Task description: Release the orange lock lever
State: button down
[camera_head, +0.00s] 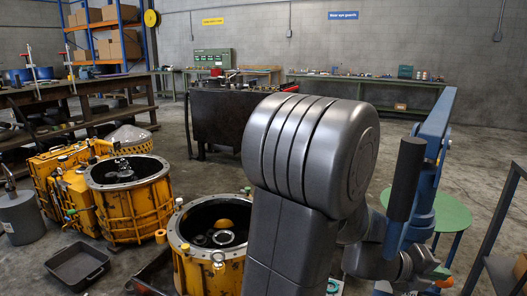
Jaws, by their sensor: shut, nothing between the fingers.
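A small orange part (444,283), perhaps the lock lever, shows at the bottom right below a blue metal frame (421,215). It is too small to tell its position. A dark cylindrical part (405,180) stands in front of the blue frame.
Two yellow transmission housings (140,212) with open tops stand on the left. A black tray (77,267) and a grey canister (22,218) are on the floor. A green round table (453,212) stands right. Workbenches line the back wall.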

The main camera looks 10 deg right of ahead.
jog(key=shift+d, duration=0.3)
